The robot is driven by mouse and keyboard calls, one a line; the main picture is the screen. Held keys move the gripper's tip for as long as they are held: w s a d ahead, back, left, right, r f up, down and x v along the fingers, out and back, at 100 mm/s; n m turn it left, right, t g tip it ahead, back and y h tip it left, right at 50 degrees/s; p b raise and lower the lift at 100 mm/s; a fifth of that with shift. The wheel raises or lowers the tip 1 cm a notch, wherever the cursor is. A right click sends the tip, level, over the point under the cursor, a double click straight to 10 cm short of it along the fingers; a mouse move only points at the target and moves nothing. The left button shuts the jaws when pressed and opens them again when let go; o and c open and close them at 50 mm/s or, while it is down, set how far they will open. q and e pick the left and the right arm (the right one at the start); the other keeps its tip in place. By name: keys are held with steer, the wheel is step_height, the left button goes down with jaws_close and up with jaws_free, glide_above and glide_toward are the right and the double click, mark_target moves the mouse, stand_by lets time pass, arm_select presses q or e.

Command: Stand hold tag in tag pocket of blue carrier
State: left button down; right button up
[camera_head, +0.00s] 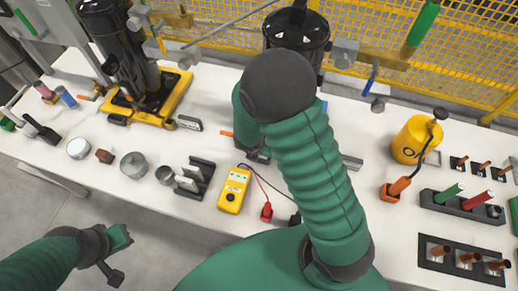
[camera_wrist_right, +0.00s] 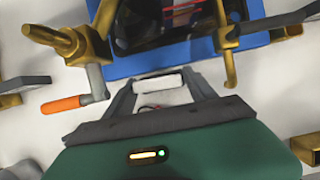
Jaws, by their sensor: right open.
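The blue carrier (camera_wrist_right: 190,62) fills the top of the right wrist view, with a dark unit on it. In the head view my right arm hides nearly all of it. My right gripper (camera_wrist_right: 160,88) is open, its two grey fingers pointing at the carrier's near edge. A small white piece (camera_wrist_right: 158,83), possibly the hold tag, shows between the fingertips, close to that edge; I cannot tell whether a finger touches it or whether it stands in a pocket. My left gripper (camera_head: 116,255) hangs off the table's front at the lower left, its jaw state unclear.
Brass clamps (camera_wrist_right: 75,42) flank the carrier, one with an orange handle (camera_wrist_right: 62,104). In the head view a yellow carrier (camera_head: 172,98) stands left, a yellow meter (camera_head: 233,190) with leads lies in front, and a yellow canister (camera_head: 411,140) stands right. Several small parts crowd the table (camera_head: 215,88).

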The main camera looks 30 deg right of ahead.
steer(key=shift+r+p, duration=3.45)
steer(key=shift+r, duration=0.15)
steer(key=shift+f, duration=0.1)
steer(key=shift+s+r+m, duration=0.1)
steer(key=shift+r+m, duration=0.2)
steer(key=shift+m, duration=0.2)
steer(key=s+a+r+m+y, duration=0.1)
steer(key=s+a+r+m, duration=0.2)
steer(key=m, duration=0.9)
steer(key=s+a+r+m+y, duration=0.2)
steer(key=s+a+r+m, duration=0.2)
steer(key=m, duration=0.9)
step_height(320, 180, up, 3)
steer(key=shift+s+f+y, duration=0.15)
steer(key=shift+s+y, duration=0.15)
steer(key=shift+s, duration=0.6)
